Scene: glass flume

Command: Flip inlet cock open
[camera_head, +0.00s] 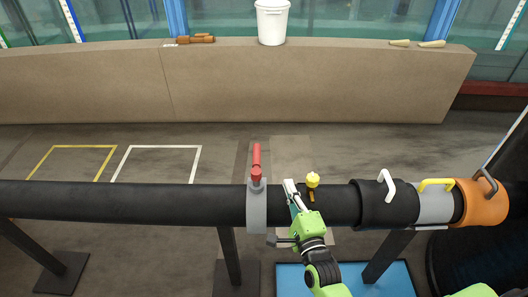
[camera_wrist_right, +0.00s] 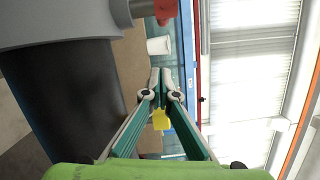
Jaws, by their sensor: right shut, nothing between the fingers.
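A red lever (camera_head: 256,162) stands on a grey collar (camera_head: 257,208) around a long black pipe (camera_head: 120,202). It points up and away, across the pipe's length. A small yellow knob (camera_head: 313,180) sits on top of the pipe to the right of the collar. I cannot tell by a label which is the inlet cock. My right gripper (camera_head: 289,186) is over the pipe between lever and knob, shut and empty. In the right wrist view its fingertips (camera_wrist_right: 166,74) meet; part of the red lever (camera_wrist_right: 165,10) shows at the top edge. My left gripper is out of view.
A black sleeve (camera_head: 384,203), a grey ring and an orange ring (camera_head: 482,203), each with a handle, sit on the pipe at right. Behind, a low wall (camera_head: 240,90) bears a white bucket (camera_head: 272,22). Floor between wall and pipe is clear.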

